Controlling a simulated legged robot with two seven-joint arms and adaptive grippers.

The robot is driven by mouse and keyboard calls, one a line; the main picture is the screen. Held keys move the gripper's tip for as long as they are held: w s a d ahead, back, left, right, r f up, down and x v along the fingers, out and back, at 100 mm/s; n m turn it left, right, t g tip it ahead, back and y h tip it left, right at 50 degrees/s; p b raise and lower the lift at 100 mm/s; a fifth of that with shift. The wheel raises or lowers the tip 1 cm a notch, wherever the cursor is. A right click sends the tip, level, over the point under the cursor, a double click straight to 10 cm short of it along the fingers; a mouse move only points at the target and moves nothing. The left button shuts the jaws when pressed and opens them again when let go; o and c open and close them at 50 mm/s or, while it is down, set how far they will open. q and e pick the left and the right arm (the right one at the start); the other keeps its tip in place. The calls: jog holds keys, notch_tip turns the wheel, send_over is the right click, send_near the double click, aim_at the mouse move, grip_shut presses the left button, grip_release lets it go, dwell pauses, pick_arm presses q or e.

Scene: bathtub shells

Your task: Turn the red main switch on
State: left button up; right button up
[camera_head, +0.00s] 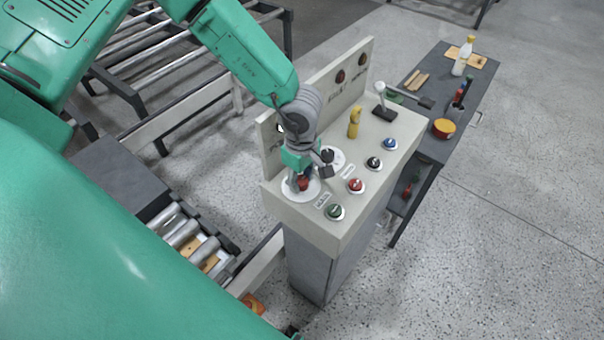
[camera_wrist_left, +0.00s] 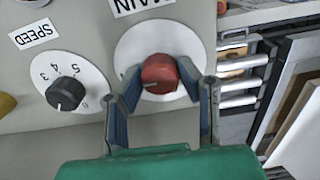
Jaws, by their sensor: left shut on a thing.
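The red main switch (camera_wrist_left: 160,74) is a round knob on a white disc (camera_wrist_left: 178,38) under a MAIN label. In the head view the red knob (camera_head: 304,184) sits at the near left corner of the control panel (camera_head: 340,215), partly hidden by my gripper. My left gripper (camera_wrist_left: 160,92) is over the knob, with one blue-grey finger on each side, shut on it. In the head view the left gripper (camera_head: 303,180) points down onto the panel. My right gripper is in neither view.
A black SPEED knob (camera_wrist_left: 65,93) is beside the switch. The panel also bears a red button (camera_head: 355,186), a green button (camera_head: 334,212), a blue button (camera_head: 390,144), a yellow lever (camera_head: 354,122) and a black-based lever (camera_head: 384,112). A roller conveyor (camera_head: 190,235) stands left; a dark side table (camera_head: 450,90) stands right.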

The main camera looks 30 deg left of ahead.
aim_at(301, 178)
pick_arm(q)
jog(key=o, duration=1.1)
jog(key=shift+w+r, duration=0.15)
jog(key=shift+w, duration=0.1)
jog(key=shift+o, duration=0.2)
jog(key=shift+s, duration=0.1)
jog(key=shift+a, duration=0.1)
jog(key=shift+r, duration=0.25)
notch_tip(301, 178, up, 11)
